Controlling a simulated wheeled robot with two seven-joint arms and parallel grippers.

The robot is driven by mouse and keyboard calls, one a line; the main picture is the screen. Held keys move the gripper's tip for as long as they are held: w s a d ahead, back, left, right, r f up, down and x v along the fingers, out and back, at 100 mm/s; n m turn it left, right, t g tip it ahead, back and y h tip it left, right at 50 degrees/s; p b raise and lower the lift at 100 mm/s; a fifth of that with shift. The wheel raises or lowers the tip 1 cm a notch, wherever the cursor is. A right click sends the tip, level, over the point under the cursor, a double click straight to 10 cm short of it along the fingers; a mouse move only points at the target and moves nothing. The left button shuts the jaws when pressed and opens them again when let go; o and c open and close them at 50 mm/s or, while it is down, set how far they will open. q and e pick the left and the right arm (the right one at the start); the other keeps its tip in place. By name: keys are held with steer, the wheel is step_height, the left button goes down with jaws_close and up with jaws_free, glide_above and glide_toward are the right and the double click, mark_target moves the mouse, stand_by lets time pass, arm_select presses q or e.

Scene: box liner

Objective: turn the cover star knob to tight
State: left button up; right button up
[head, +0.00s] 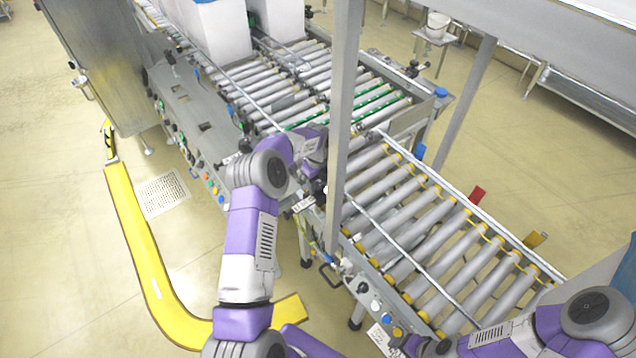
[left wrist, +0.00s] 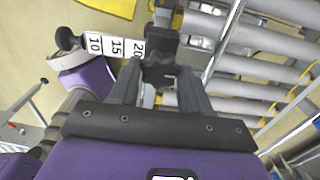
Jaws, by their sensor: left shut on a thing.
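A black knob, which looks like the cover star knob (left wrist: 161,44), sits at the top middle of the left wrist view, at the end of a white scale (left wrist: 112,46) marked 10, 15, 20. My left gripper (left wrist: 160,78) is shut on this knob, one finger on each side. In the head view my left gripper (head: 318,178) is beside the grey post at the conveyor's near side, and the knob is hidden there. The knob's lobes and any tight mark cannot be read. My right arm (head: 545,330) is at the lower right; its gripper's jaws are not clear.
A grey upright post (head: 340,110) stands close to my left gripper. A roller conveyor (head: 435,235) runs to the lower right. White boxes (head: 215,35) stand on the far rollers. Another black knob (left wrist: 66,39) is at the scale's other end. Yellow floor guarding (head: 140,255) curves at left.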

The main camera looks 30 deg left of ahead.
mark_target(318, 186)
arm_select(q)
steer(key=o, duration=1.1)
steer(key=shift+c, duration=0.2)
step_height(318, 186, up, 8)
steer(key=shift+f+p, duration=0.15)
steer(key=shift+p, duration=0.3)
